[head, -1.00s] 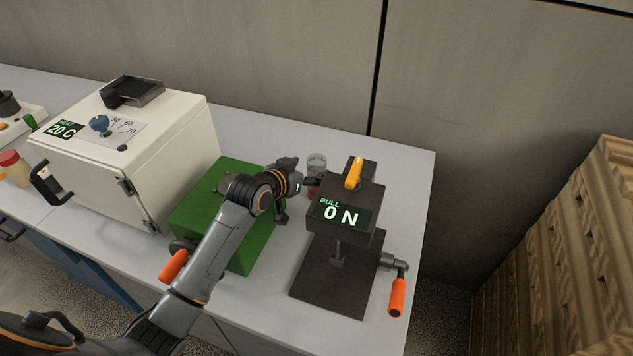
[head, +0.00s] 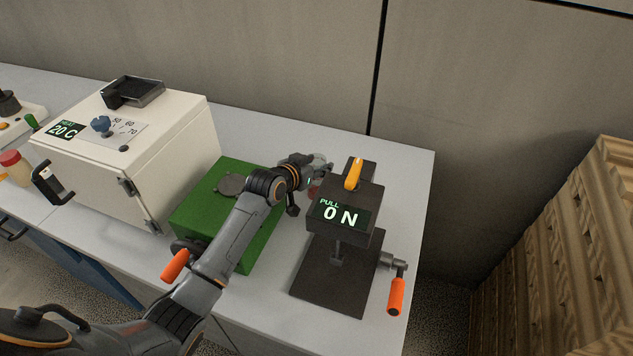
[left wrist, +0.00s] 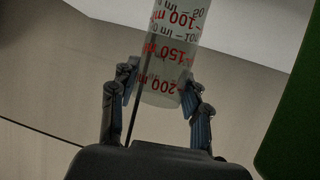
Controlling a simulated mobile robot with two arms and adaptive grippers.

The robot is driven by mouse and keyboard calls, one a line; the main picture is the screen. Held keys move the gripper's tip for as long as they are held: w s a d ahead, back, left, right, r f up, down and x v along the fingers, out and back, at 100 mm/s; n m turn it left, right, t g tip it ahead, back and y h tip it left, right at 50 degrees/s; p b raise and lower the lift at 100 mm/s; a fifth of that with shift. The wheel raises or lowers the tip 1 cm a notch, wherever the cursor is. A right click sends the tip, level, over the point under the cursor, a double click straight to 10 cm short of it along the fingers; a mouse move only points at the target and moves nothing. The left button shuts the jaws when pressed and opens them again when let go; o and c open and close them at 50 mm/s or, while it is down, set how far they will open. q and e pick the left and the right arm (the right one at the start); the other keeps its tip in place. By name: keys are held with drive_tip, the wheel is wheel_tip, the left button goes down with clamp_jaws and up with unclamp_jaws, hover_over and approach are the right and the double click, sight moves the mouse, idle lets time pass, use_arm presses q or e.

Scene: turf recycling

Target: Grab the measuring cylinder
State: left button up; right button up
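The measuring cylinder (left wrist: 172,55) is clear with red and dark scale marks. In the left wrist view it stands between the two fingers of my left gripper (left wrist: 160,88), one on each side. The fingers are spread about the cylinder's width; a small gap seems to show on the left side, and contact on the right is unclear. In the head view my left gripper (head: 318,168) is at the far side of the table, beside the black pull tester, and mostly hides the cylinder. My right gripper is not in view.
The black pull tester (head: 327,272) with orange handles stands close to the right of the gripper. A green box (head: 205,205) lies under my left forearm, and a white heating oven (head: 180,150) stands left of it. Bare table (head: 408,185) shows at the right.

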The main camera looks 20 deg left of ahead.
use_arm(q)
clamp_jaws()
drive_tip(key=shift+r, duration=0.1)
